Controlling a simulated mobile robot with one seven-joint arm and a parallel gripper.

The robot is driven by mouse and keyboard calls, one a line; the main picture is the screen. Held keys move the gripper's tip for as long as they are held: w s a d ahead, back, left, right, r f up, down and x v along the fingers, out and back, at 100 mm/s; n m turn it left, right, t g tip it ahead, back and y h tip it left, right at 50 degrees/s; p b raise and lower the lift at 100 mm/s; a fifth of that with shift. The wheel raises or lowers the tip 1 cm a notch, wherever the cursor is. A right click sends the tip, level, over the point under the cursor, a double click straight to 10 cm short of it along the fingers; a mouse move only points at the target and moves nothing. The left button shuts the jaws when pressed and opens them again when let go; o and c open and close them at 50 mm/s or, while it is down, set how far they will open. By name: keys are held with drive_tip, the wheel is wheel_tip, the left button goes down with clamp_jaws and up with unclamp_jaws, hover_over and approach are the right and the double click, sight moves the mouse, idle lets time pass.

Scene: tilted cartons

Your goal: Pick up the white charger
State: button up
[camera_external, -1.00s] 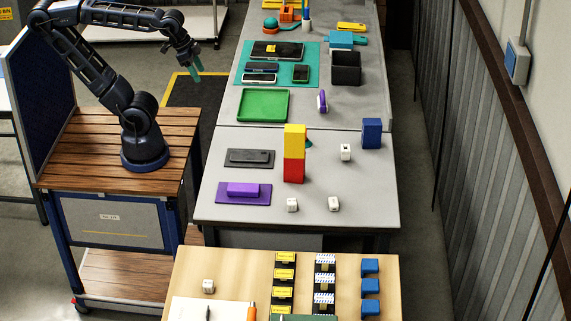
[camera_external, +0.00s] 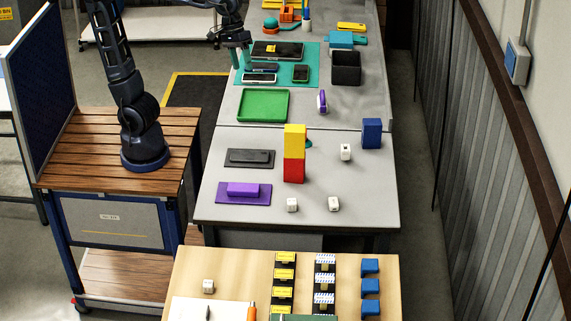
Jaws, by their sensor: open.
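Several small white blocks that look like chargers are in view. One white charger (camera_external: 345,152) stands on the grey table right of the yellow and red blocks. Two more, a left one (camera_external: 292,204) and a right one (camera_external: 334,204), sit near the table's front edge. Another white cube (camera_external: 208,286) is on the wooden table in front. I cannot tell which one is meant. My gripper (camera_external: 241,62) is open with teal fingertips pointing down, over the left edge of the teal mat, far behind all the white chargers. It seems empty.
A yellow block (camera_external: 294,138) stacked on a red block (camera_external: 294,171) stands tall mid-table. A blue box (camera_external: 371,133) is at the right edge. A green tray (camera_external: 263,105), black bin (camera_external: 346,68) and teal mat (camera_external: 282,80) with devices lie behind. The front right surface is mostly clear.

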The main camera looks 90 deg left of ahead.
drive_tip(key=w+d+f+n+g, duration=0.1)
drive_tip(key=w+d+n, duration=0.4)
drive_tip(key=w+d, duration=0.3)
drive_tip(key=n+g+h, duration=0.1)
drive_tip(key=n, duration=0.4)
hover_over(292, 201)
drive_tip(key=a, duration=0.4)
wheel_tip(292, 201, down, 30)
drive_tip(key=shift+s+x, duration=0.15)
drive_tip(key=shift+x, duration=2.4)
drive_tip(key=shift+s+x, duration=0.1)
drive_tip(key=shift+x, duration=2.45)
drive_tip(key=c, duration=1.1)
